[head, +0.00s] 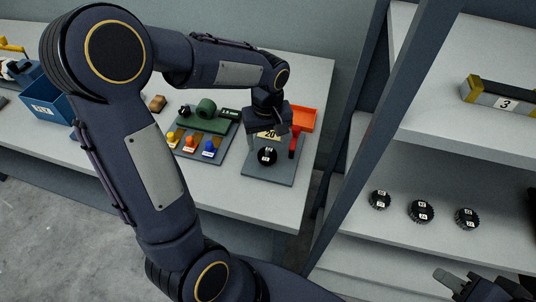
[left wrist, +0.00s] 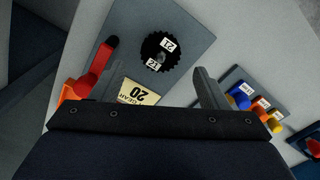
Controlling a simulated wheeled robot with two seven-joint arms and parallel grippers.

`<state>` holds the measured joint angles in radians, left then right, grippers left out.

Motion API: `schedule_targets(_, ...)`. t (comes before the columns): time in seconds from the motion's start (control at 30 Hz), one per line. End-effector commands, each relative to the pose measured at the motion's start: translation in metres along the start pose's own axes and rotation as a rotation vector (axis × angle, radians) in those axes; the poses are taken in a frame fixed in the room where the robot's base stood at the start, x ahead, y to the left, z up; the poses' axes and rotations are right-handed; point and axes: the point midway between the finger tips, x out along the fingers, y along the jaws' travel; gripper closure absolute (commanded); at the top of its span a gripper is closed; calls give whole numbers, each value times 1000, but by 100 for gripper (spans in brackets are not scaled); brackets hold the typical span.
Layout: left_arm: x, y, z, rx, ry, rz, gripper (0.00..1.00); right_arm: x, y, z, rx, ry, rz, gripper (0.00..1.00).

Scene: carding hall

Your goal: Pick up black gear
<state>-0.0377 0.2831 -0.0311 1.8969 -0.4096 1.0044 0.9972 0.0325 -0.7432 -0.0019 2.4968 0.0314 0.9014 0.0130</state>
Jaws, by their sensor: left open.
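A black gear (head: 267,156) with white number labels lies on a grey plate (head: 283,171) on the table. In the left wrist view the gear (left wrist: 159,60) shows a dark centre and labels that look like 21. My left gripper (head: 270,140) is above the plate, just behind the gear in the head view. Its fingers are open in the left wrist view (left wrist: 158,76), apart on either side of the line to the gear, with nothing between them. My right gripper (head: 482,286) shows partly at the bottom right, in front of the shelves; its jaws are unclear.
A tray of coloured pegs (head: 204,153) stands left.

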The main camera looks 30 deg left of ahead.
Motion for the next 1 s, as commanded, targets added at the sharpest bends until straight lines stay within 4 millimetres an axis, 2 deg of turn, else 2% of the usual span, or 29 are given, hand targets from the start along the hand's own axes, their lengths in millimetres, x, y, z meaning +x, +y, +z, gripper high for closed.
schedule_targets(0.3, 44, -2, 2, 0, -3, -2, 32, -6, -3, -3, 0, 0, 0, 64)
schedule_targets(0.6, 50, -2, 2, 1, -1, 1, 32, -6, -3, -3, 0, 0, 0, 64)
schedule_targets(1.0, 50, -2, 2, 1, -1, 1, 83, -6, -3, -3, 0, 0, 0, 64)
